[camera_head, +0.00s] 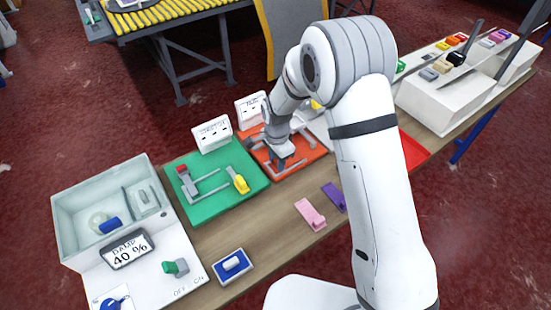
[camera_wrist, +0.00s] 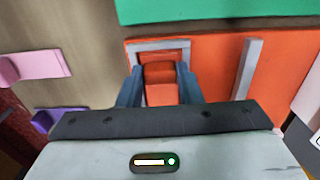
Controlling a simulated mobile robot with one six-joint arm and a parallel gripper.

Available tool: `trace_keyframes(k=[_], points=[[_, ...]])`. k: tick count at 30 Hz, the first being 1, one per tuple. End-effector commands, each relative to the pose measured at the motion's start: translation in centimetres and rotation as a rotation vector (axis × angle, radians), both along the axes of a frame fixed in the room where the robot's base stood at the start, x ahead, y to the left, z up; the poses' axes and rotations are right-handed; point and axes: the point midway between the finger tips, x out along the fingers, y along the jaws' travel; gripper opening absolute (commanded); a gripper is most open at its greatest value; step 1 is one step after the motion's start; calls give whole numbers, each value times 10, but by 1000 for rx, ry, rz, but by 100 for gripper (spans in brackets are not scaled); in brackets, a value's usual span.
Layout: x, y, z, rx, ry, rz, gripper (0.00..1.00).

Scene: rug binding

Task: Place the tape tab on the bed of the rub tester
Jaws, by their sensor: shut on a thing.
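My gripper (camera_head: 283,157) is low over the orange board (camera_head: 310,155) in the head view. In the wrist view its two fingers (camera_wrist: 160,88) are shut on an orange-red block (camera_wrist: 160,72), which I take to be the tape tab. A grey frame (camera_wrist: 142,46) on the board surrounds the block's far side. I cannot tell whether the block touches the board, as its underside is hidden. No label legibly names the rub tester. The green board (camera_head: 222,204) to the left carries grey brackets, a red block (camera_head: 182,170) and a yellow piece (camera_head: 240,183).
A pink tab (camera_head: 310,214) and a purple tab (camera_head: 334,197) lie on the bare wood in front. A clear box with a "DAMP 40 %" sign (camera_head: 130,249) stands left. Small white signs (camera_head: 212,134) stand behind the boards. A grey bar (camera_wrist: 247,68) stands right of my fingers.

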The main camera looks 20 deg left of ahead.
Motion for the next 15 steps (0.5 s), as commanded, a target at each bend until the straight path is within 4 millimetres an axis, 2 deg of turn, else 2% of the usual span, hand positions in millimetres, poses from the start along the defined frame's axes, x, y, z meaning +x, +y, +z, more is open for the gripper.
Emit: trace_keyframes(k=[1,2,3,9,15], points=[[0,0,-4,0,0,0,10],[0,0,-3,0,0,0,33],[0,0,-2,0,0,0,36],[0,0,-2,0,0,1,52],[0,0,-2,0,0,1,54]])
